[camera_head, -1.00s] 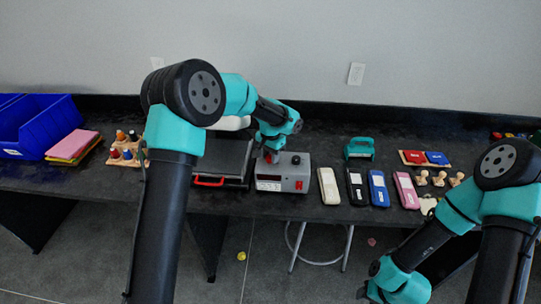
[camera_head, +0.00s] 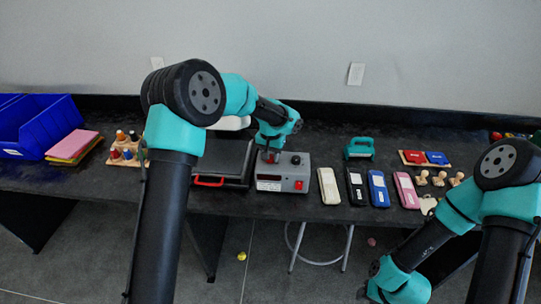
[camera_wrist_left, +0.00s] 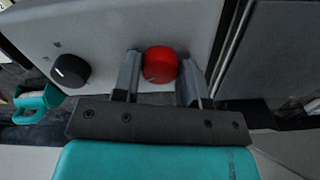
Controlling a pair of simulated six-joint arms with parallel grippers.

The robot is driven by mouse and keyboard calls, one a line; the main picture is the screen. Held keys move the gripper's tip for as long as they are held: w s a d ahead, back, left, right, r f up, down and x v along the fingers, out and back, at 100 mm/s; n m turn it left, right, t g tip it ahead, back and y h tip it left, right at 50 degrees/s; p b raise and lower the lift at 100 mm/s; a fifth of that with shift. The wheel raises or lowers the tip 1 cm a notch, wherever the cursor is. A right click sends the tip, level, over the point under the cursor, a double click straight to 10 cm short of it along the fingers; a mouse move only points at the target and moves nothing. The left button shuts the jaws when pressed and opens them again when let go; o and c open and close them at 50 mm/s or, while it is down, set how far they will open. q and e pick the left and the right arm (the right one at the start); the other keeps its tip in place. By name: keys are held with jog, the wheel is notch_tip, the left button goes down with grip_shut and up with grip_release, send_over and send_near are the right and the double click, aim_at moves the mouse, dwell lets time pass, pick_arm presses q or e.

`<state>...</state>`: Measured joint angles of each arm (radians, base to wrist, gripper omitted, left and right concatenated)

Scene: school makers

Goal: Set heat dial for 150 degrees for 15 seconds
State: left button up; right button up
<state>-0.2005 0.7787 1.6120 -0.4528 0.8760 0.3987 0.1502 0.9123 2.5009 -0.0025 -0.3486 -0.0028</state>
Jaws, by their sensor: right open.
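The heat press control box (camera_head: 283,178) is grey and stands on the dark table, with a red switch on its front. Its red dial (camera_wrist_left: 160,64) shows in the left wrist view, beside a black dial (camera_wrist_left: 70,71). The black dial also shows in the head view (camera_head: 295,160). My left gripper (camera_wrist_left: 158,75) reaches down over the box with one finger on each side of the red dial, close against it. In the head view the red dial is mostly hidden by my left gripper. My right arm is at lower right; its gripper is out of view.
The black press plate (camera_head: 222,160) with a red handle (camera_head: 208,181) is left of the control box. Several coloured cases, including a white one (camera_head: 329,186), lie to its right. A teal-handled tool (camera_head: 359,148) stands behind them. Blue bins (camera_head: 45,125) are far left.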

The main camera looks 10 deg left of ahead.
aim_at(271, 157)
pick_arm(q)
jog(key=o, duration=0.4)
notch_tip(271, 157, up, 17)
jog(key=shift+r, duration=0.2)
dwell(0.6)
jog(key=shift+a, duration=0.1)
